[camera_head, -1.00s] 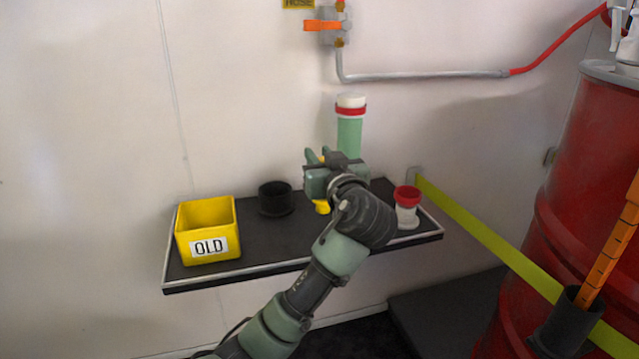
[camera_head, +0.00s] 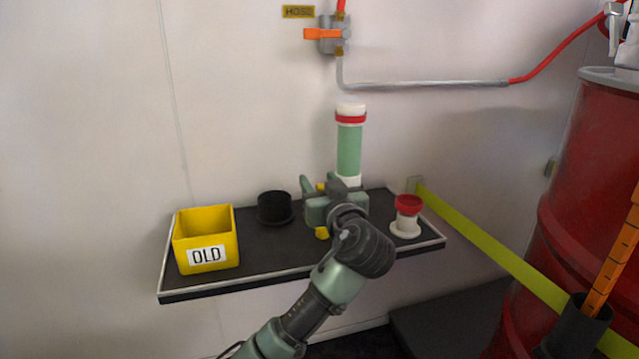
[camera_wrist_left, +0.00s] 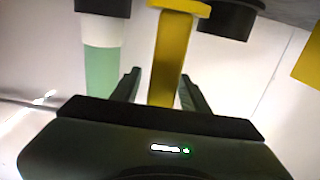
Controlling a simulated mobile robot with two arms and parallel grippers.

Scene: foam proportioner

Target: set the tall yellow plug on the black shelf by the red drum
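The tall yellow plug (camera_head: 322,233) stands upright at the black shelf (camera_head: 255,254), mostly hidden behind my left gripper in the head view. In the left wrist view, which is upside down, its yellow shaft (camera_wrist_left: 170,60) runs between the fingers, with its wide flange at the shelf side. My left gripper (camera_head: 321,188) is around the shaft; its fingers (camera_wrist_left: 160,88) look open, with a gap on one side. Whether the foot rests fully on the shelf is hard to see. The red drum (camera_head: 575,190) stands at the right. My right gripper is not in view.
A green-and-white cylinder with a red band (camera_head: 349,150) stands just behind the gripper. A black cup (camera_head: 274,207), a yellow OLD bin (camera_head: 206,240) and a red-topped white piece (camera_head: 406,217) are on the shelf. A yellow-green strap (camera_head: 480,237) crosses at right.

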